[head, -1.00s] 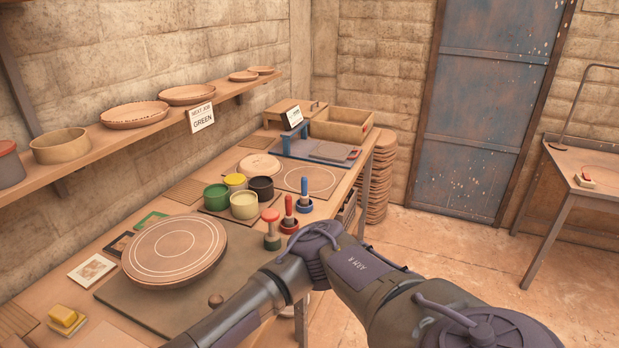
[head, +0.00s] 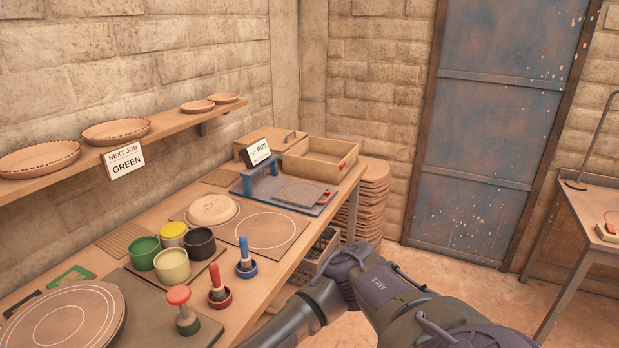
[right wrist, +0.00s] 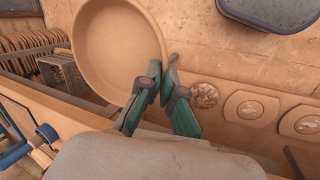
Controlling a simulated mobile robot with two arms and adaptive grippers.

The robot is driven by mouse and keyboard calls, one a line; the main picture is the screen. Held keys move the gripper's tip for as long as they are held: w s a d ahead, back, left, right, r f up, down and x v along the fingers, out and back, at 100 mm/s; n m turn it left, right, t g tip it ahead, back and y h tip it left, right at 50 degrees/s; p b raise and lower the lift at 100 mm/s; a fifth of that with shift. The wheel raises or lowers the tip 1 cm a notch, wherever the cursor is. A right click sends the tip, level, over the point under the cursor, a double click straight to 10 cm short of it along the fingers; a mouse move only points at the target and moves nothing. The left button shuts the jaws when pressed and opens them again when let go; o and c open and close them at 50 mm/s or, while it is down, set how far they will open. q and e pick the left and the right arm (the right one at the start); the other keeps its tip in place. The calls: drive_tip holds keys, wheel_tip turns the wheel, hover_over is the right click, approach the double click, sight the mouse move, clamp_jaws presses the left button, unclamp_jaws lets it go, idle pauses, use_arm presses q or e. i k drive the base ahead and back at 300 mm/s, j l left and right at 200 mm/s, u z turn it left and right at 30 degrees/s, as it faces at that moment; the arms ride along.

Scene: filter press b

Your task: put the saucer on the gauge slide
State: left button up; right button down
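The saucer (right wrist: 95,40), a round pale clay dish, shows in the right wrist view, with its hollow side facing that camera. My right gripper (right wrist: 163,75) has its teal fingers nearly together, one on each side of the saucer's rim, and pinches it. The saucer appears out past the bench edge. In the head view the gauge stands at the bench's far end, with a blue bridge (head: 262,168), a display reading "-- mm" (head: 258,152) and a grey slide plate (head: 300,193) that looks empty. My right gripper is outside the head view; only my arm shows. My left gripper is in neither view.
Several colour pots (head: 172,264) and stamps (head: 217,288) stand nearer. A wooden box (head: 320,160) is behind the gauge. A shelf sign (head: 123,160) reads "NEXT JOB GREEN".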

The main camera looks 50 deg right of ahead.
sight(300, 192)
drive_tip(key=l+u, duration=0.3)
drive_tip(key=l, duration=2.75)
